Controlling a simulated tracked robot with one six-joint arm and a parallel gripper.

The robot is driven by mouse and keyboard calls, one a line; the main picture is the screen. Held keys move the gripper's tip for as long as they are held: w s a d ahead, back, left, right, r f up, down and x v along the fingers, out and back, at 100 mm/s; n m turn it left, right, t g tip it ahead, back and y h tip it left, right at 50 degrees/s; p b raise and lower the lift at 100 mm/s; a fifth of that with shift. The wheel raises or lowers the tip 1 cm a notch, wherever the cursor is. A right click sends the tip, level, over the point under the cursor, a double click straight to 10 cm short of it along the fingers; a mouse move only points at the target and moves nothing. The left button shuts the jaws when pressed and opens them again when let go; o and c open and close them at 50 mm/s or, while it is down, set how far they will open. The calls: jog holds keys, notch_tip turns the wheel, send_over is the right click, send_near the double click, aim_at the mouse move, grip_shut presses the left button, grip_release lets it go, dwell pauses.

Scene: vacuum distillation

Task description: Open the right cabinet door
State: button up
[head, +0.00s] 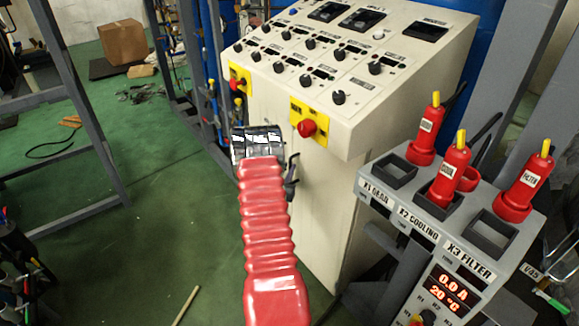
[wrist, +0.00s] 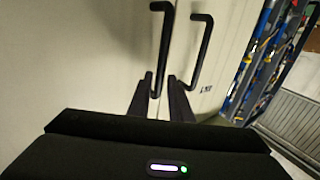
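The cabinet is the cream control console (head: 320,215); its doors look closed. In the wrist view two black bar handles stand side by side, a left handle (wrist: 166,45) and a right handle (wrist: 203,45), on either side of the door seam. My gripper (wrist: 160,78) has its two dark fingers apart. The lower end of the left handle shows in the gap between them; whether they touch it I cannot tell. In the head view my gripper (head: 258,143) is at the console front, beside a black handle (head: 292,175); its fingers are hidden there.
Red emergency buttons on yellow boxes (head: 310,122) jut out above the doors. A grey stand (head: 440,225) with red plugs stands at the right. A grey frame (head: 75,90) stands at the left. The green floor (head: 150,215) between is mostly clear.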

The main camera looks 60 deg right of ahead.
jog(key=shift+w+d, duration=0.15)
jog(key=shift+d, duration=1.25)
grip_shut()
jog(key=shift+w, duration=0.1)
jog(key=shift+a, duration=0.2)
